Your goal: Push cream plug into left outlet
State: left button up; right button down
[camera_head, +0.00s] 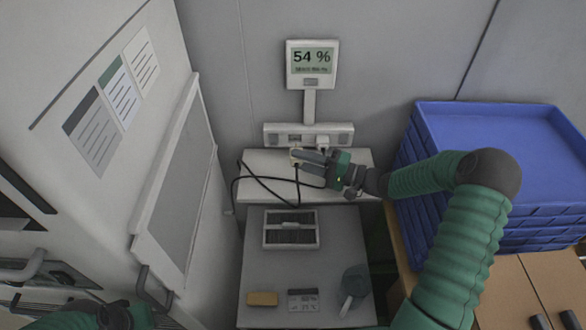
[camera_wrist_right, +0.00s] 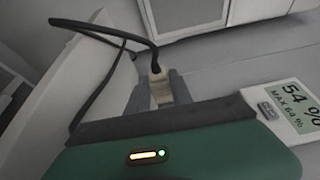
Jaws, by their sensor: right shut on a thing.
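My right gripper (camera_head: 297,156) is shut on the cream plug (camera_head: 295,151), just in front of the white outlet strip (camera_head: 308,129). In the right wrist view the plug (camera_wrist_right: 160,86) sits between the two grey fingers (camera_wrist_right: 160,92), with a black cable leaving its end. The left outlet (camera_head: 294,138) is just above the plug in the head view. Whether the plug touches it cannot be told. A white plug (camera_head: 322,143) is at the right outlet. Only a green and dark part of my left arm shows at the bottom left; its gripper is out of view.
A display (camera_head: 313,57) reading 54 % stands above the strip. Black cable (camera_head: 262,181) loops over the white ledge. A slotted box (camera_head: 291,229), a yellow block (camera_head: 262,299) and a grey-blue tool (camera_head: 354,285) lie on the lower surface. Blue crates (camera_head: 490,125) stand right.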

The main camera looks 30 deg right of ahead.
jog(key=shift+w+d+f+b, duration=0.25)
jog(key=shift+w+f+b, duration=0.2)
jog(key=shift+b, duration=0.2)
jog(key=shift+w+r, duration=0.1)
jog(key=shift+w, duration=0.6)
jog(key=shift+w+d, duration=0.2)
jog(key=shift+w, duration=0.2)
jog(key=shift+d, duration=0.15)
jog(key=shift+p, duration=0.35)
jog(key=shift+r+p, duration=0.1)
jog(key=shift+p, duration=0.4)
